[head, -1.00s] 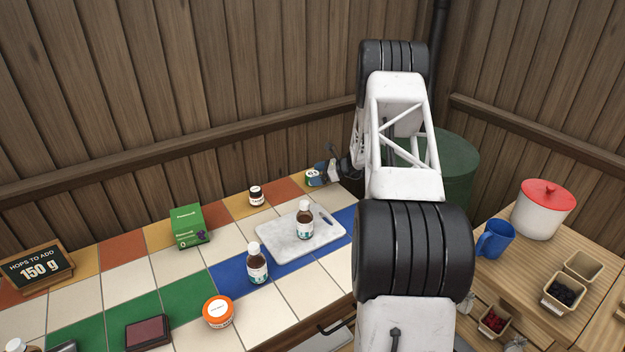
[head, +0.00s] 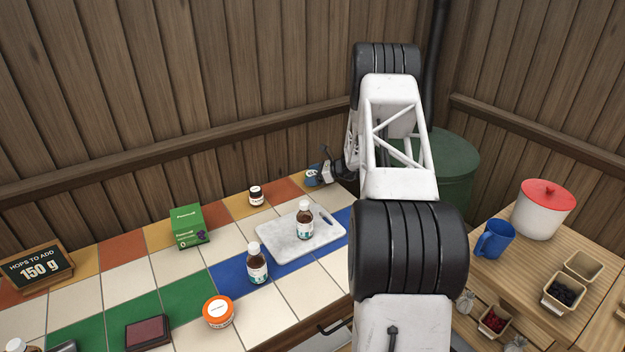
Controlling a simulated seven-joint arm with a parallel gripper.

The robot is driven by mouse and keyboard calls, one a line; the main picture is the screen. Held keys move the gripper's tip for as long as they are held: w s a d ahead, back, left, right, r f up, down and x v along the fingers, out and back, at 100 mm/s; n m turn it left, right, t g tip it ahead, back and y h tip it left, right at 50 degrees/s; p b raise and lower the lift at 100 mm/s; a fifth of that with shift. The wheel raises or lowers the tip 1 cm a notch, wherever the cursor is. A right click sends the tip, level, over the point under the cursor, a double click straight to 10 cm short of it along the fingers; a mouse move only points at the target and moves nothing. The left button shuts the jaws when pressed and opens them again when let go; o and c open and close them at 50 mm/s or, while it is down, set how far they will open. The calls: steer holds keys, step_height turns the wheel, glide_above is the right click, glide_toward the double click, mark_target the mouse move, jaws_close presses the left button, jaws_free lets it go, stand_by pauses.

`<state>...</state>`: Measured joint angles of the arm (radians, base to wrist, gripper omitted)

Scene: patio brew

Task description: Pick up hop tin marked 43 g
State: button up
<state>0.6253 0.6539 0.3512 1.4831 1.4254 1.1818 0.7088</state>
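My gripper (head: 318,174) is small and far off at the back edge of the tiled counter, partly hidden by my own arm. A small round blue and white tin-like thing (head: 311,176) is right at its fingertips. Its marking is too small to read, and I cannot tell whether the fingers are around it or beside it. No 43 g marking is readable on anything in view.
A white board (head: 285,238) with a brown bottle (head: 304,221) is in front of my gripper. A sign (head: 37,268) reads 150 g.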

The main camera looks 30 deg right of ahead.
mark_target(313, 174)
steer(key=c, duration=0.7)
steer(key=shift+r, duration=0.2)
steer(key=shift+c, duration=0.2)
steer(key=shift+r, duration=0.95)
steer(key=shift+s+a+r, duration=0.15)
steer(key=shift+s+r, duration=0.25)
steer(key=shift+r, duration=0.3)
steer(key=s+a, duration=0.2)
steer(key=s, duration=0.2)
steer(key=s+a+r, duration=0.1)
steer(key=s+a, duration=0.1)
steer(key=s, duration=0.3)
steer(key=s+a, duration=0.2)
steer(key=s, duration=0.2)
steer(key=shift+s+a+r, duration=0.15)
steer(key=shift+s+a, duration=0.15)
